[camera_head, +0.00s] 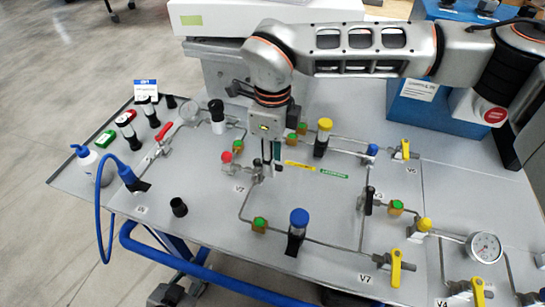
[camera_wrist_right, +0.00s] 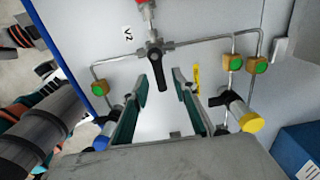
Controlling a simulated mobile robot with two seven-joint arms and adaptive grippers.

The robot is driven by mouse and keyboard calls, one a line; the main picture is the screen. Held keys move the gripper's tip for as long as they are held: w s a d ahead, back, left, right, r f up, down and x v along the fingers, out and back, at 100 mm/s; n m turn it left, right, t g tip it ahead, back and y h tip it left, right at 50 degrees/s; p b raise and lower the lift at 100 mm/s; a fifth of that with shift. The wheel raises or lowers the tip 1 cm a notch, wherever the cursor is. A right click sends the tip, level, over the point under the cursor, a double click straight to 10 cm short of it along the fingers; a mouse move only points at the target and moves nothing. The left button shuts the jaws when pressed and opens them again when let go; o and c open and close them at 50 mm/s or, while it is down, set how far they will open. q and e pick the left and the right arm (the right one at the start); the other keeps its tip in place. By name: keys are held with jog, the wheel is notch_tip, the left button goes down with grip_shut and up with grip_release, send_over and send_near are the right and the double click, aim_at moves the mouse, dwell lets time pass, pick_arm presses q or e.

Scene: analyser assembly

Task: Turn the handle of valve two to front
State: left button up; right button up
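Valve two, labelled V2, shows in the right wrist view with its black handle (camera_wrist_right: 158,70) pointing from the valve body toward my gripper, down in the picture. My right gripper (camera_wrist_right: 160,82) is open, with one finger on each side of the handle; I see a gap on both sides and no grip on it. In the head view my right gripper (camera_head: 271,153) points down over valve two and largely hides its handle. The V2 label (camera_head: 240,189) lies just left of it. A dark part at the head view's bottom left may be my left gripper (camera_head: 166,291); its fingers are unclear.
A red-capped fitting (camera_head: 226,157) stands close left of valve two. A yellow-capped cylinder (camera_head: 324,136) and a blue-capped one (camera_head: 299,217) stand nearby. Pipes with green-topped fittings surround the valve. Yellow-handled valves (camera_head: 396,267) sit at right. The panel's lower left is fairly clear.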

grip_shut()
jog(key=shift+s+m, duration=0.1)
jog(key=shift+m, duration=0.3)
jog(key=m, duration=0.1)
jog(key=m+p, duration=0.1)
jog(key=shift+s+a+r+m, duration=0.15)
jog(key=shift+s+a+m, duration=0.15)
jog(key=shift+s+m, duration=0.1)
jog(key=m, duration=0.2)
jog(key=s+a+m+p, duration=0.1)
jog(key=m, duration=0.2)
jog(key=a+m, duration=0.1)
jog(key=m, duration=0.3)
jog(key=shift+s+a, duration=0.2)
jog(key=shift+s, duration=0.05)
jog(key=m, duration=0.1)
jog(key=a+m, duration=0.1)
jog(key=m, duration=0.3)
jog(key=shift+w+a, duration=0.15)
jog(key=shift+a, duration=0.2)
jog(key=shift+m, duration=0.3)
